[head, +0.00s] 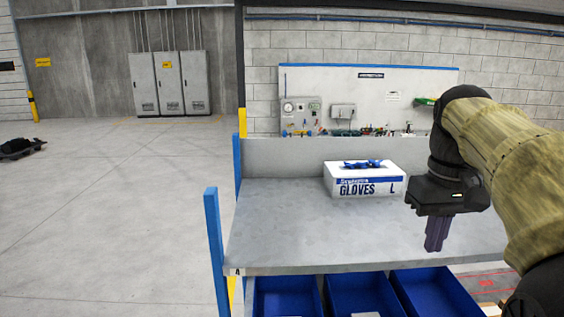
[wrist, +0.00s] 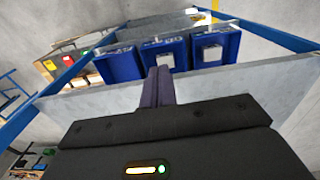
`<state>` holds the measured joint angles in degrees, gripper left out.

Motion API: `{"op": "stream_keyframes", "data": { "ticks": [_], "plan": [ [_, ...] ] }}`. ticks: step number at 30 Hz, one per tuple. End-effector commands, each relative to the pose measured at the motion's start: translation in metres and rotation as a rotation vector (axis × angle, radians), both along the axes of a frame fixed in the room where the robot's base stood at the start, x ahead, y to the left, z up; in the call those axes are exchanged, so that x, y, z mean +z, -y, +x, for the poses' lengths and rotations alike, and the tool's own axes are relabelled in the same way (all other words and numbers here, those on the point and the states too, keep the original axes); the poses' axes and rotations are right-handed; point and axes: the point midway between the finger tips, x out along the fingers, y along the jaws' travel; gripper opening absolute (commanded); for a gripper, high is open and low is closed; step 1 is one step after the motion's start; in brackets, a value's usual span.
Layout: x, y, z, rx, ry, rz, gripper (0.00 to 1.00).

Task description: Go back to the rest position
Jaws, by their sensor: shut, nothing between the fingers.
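My gripper (head: 437,246) hangs from my arm at the right of the head view, its dark fingers pointing down and pressed together. It is empty. It appears in front of or over the right part of the grey workbench top (head: 290,232); its exact height above the bench I cannot tell. In the wrist view my shut fingers (wrist: 158,86) show at the middle, with the bench's grey edge (wrist: 80,104) behind them. No copper tube shows in either view.
A gloves box (head: 365,185) stands at the back of the bench, left of my gripper. Blue bins (head: 355,291) sit below the bench top. A blue post (head: 215,240) rises at the bench's left corner. The floor to the left (head: 110,200) is mostly clear.

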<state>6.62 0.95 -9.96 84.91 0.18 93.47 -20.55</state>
Motion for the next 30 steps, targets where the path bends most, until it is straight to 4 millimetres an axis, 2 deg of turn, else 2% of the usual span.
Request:
{"op": "stream_keyframes", "data": {
  "ticks": [8,14,19,23,30],
  "plan": [
    [-0.047,-0.009,0.012,-0.007,0.02,-0.005,0.0],
    [-0.099,-0.021,0.019,-0.015,0.046,-0.009,0.0],
    [-0.166,-0.04,0.019,-0.027,0.08,-0.01,0.0],
    [-0.219,-0.056,0.012,-0.036,0.111,-0.009,0.0],
    [-0.312,-0.086,-0.024,-0.054,0.174,0.001,0.0]
  ]
}}
